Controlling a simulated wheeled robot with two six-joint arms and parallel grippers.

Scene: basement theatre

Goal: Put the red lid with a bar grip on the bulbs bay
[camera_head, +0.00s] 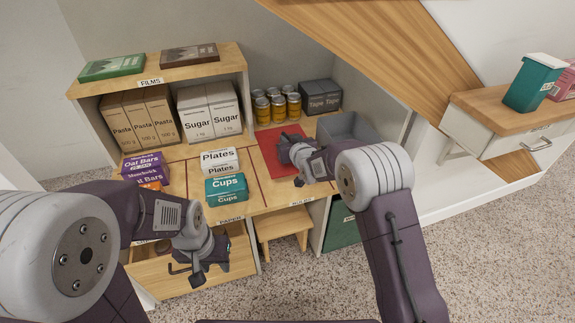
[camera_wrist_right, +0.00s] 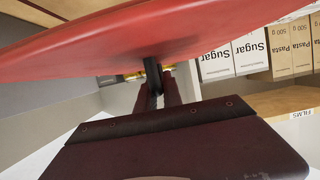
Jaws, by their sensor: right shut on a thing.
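The red lid (camera_head: 270,148) is held over the right part of the shelf counter; it also fills the upper part of the right wrist view (camera_wrist_right: 130,40), tilted. My right gripper (camera_head: 284,146) is shut on its dark bar grip (camera_wrist_right: 153,76). A small label (camera_head: 302,202) on the counter's front edge seems to read bulbs; the bay is hard to make out, with the lid and my right arm covering part of this area. I cannot tell if the lid touches the counter. My left gripper (camera_head: 186,274) is open and empty by the pulled-out drawer.
Plates (camera_head: 219,160) and cups (camera_head: 226,188) boxes stand left of the lid, oat bars (camera_head: 143,168) further left. Cans (camera_head: 277,105) and tape (camera_head: 320,95) stand behind, a grey bin (camera_head: 346,130) to the right. The open drawer (camera_head: 190,283) juts out below; a wooden stool (camera_head: 283,228) stands beside it.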

